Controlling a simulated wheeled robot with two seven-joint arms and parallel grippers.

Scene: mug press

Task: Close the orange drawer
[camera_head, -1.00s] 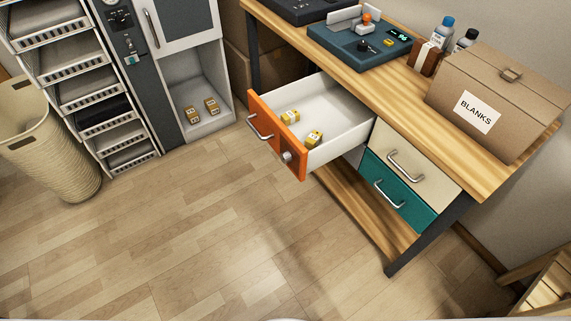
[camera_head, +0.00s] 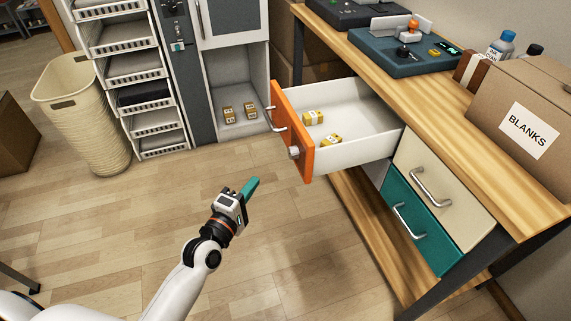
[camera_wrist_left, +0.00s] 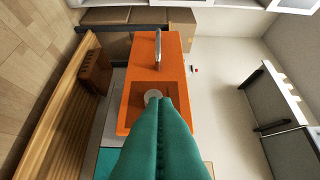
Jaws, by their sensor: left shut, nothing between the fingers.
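The orange drawer (camera_head: 294,134) is pulled out from the wooden workbench, with a metal bar handle and a pale round knob on its front. Its white inside holds two small yellow boxes (camera_head: 313,117) (camera_head: 331,140). My left gripper (camera_head: 251,187), with green fingers, is shut and empty. It is in front of the drawer, lower left of its front in the head view, with a gap between. In the left wrist view the orange front (camera_wrist_left: 158,57) shows ahead, and the shut fingers (camera_wrist_left: 165,105) overlap its lower part and partly cover the knob. My right gripper is not in view.
The workbench top (camera_head: 440,90) bears a teal device (camera_head: 400,55) and a cardboard box marked BLANKS (camera_head: 530,125). Cream (camera_head: 455,205) and teal (camera_head: 425,240) drawers are shut. A cabinet and a rack stand behind; a basket (camera_head: 85,120) is at left. The floor before the drawer is clear.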

